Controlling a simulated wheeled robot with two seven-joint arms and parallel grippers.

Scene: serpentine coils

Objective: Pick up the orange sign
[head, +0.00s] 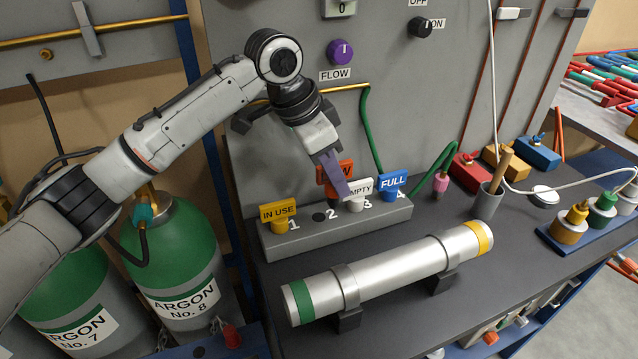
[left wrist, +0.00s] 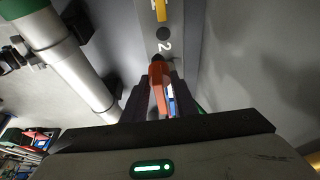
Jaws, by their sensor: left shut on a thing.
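The orange sign (head: 347,168) is in the jaws of my left gripper (head: 335,178), held above the grey numbered stand (head: 400,217). A finger hides part of its lettering in the head view. In the left wrist view the orange sign (left wrist: 158,78) stands between the fingers of the left gripper (left wrist: 160,95). The hole (head: 318,217) beside the number 2 is empty. My right gripper is not in view.
A yellow IN USE sign (head: 278,212), a white EMPTY sign (head: 358,188) and a blue FULL sign (head: 393,181) stand in the stand. The EMPTY sign is close to the gripper. A silver cylinder (head: 395,268) lies in front. The grey panel (head: 270,50) rises behind.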

